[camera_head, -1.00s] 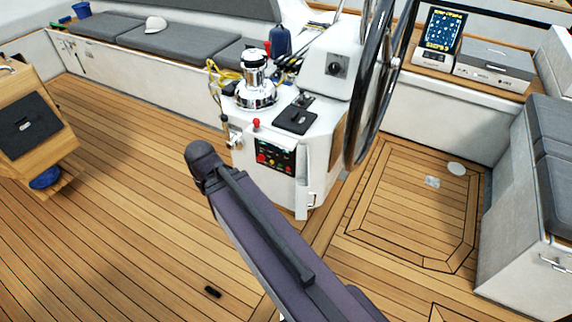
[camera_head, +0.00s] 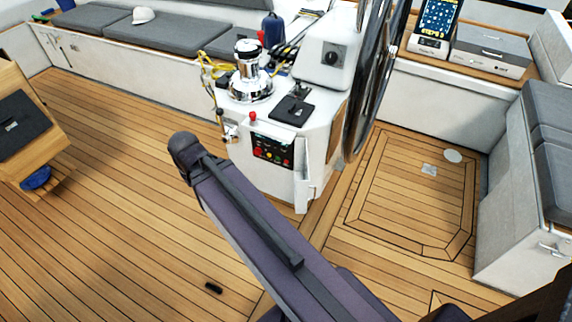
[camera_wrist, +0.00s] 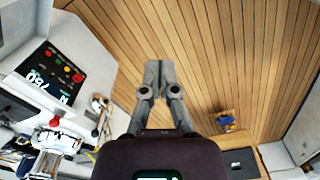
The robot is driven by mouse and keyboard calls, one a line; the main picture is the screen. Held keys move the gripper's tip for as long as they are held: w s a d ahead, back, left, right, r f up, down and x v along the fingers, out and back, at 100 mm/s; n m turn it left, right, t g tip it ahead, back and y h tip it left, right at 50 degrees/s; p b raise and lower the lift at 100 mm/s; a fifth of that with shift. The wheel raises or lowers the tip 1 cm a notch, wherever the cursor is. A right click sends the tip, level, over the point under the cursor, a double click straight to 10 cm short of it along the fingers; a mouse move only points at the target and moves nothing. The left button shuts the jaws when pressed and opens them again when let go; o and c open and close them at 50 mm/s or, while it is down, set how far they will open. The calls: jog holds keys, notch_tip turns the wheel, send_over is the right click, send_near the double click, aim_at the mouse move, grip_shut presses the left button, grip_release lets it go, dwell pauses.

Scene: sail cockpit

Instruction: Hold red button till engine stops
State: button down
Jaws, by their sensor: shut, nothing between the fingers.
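The dark engine panel (camera_head: 273,152) is on the front of the white steering pedestal (camera_head: 284,184). A red button (camera_head: 260,152) shows at its left, with small coloured buttons beside it. In the wrist view the panel (camera_wrist: 46,82) is at the left, turned around, with the red button (camera_wrist: 77,78) near its edge and pale digits lit on it. My gripper (camera_wrist: 157,66) is shut and empty, over the deck and apart from the panel. It does not show in the head view, where my arm crosses the foreground in front of the pedestal.
A red-tipped lever (camera_head: 252,117) and chrome winch (camera_head: 249,74) stand on the pedestal. The large steering wheel (camera_head: 372,80) is on its right. A wooden table (camera_head: 35,130) is at far left.

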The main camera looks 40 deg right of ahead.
aim_at(286, 161)
jog(key=w+d+f+m+t+h+b, duration=0.2)
jog(key=w+d+f+b, duration=0.3)
jog(key=d+f+b, duration=0.7)
jog(key=w+d+f+m+t+h+b, duration=0.2)
jog(key=w+d+f+b, duration=0.3)
jog(key=d+f+b, duration=0.8)
jog(key=w+d+f+m+t+h+b, duration=0.2)
jog(key=w+d+f+b, duration=0.3)
jog(key=d+f+b, duration=0.8)
notch_tip(286, 161, down, 2)
jog(key=h+b, duration=0.1)
jog(key=b, duration=0.6)
jog(key=shift+d+b, duration=0.15)
jog(key=shift+b, duration=0.25)
jog(key=shift+d, duration=0.15)
jog(key=shift+w+d, duration=0.55)
jog(key=shift+d, duration=0.75)
jog(key=shift+w+d, duration=0.55)
jog(key=shift+d, duration=0.75)
jog(key=shift+w+d, duration=0.55)
jog(key=shift+d, duration=0.75)
